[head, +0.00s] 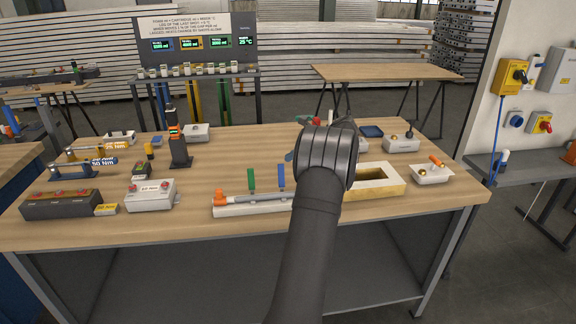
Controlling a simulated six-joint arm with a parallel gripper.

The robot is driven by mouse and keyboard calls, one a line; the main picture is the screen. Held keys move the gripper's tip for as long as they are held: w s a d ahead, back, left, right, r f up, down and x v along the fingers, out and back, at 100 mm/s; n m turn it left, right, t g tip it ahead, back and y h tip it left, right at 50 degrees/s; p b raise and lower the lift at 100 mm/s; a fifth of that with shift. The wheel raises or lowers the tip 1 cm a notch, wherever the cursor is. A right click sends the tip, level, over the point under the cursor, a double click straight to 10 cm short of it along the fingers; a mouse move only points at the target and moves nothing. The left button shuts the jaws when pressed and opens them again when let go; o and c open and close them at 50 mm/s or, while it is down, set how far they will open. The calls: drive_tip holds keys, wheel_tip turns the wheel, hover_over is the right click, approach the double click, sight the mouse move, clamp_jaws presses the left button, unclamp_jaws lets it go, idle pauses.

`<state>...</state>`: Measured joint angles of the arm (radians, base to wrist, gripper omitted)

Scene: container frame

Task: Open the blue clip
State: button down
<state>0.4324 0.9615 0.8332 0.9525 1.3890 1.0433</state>
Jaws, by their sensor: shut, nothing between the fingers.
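The blue clip (281,177) stands upright on a long white fixture (232,211) near the front edge of the workbench. A matching green clip (251,180) stands upright to its left. A grey rod with an orange end (220,196) lies along the fixture. Whether the blue clip's latch is open or closed is too small to tell. My dark arm rises from the bottom, and its thick wrist is just right of the blue clip in the picture. The wrist covers the fixture's right end. My gripper's fingers are hidden behind it, so I cannot see any contact.
A white tray (432,175) with an orange-handled part is farther right. A grey box with red knobs (150,196) is left. Bare wood (222,160) lies behind the clips.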

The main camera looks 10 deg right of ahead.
sight(281, 176)
drive_tip(key=s+d+f+n+y, duration=0.1)
drive_tip(key=d+f+n+y, duration=0.1)
drive_tip(key=d+n+y, duration=0.85)
drive_tip(key=w+a+n+h, duration=0.3)
drive_tip(key=a+h, duration=0.1)
drive_tip(key=a, duration=0.9)
drive_tip(key=shift+t+y, duration=0.25)
drive_tip(key=shift+t, duration=0.05)
drive_tip(key=shift+s+d, duration=0.2)
drive_tip(key=shift+s, duration=0.8)
drive_tip(key=shift+s+d, duration=0.15)
drive_tip(key=shift+s, duration=0.85)
drive_tip(key=shift+s, duration=0.1)
drive_tip(key=shift+s+r, duration=0.15)
drive_tip(key=shift+s, duration=0.55)
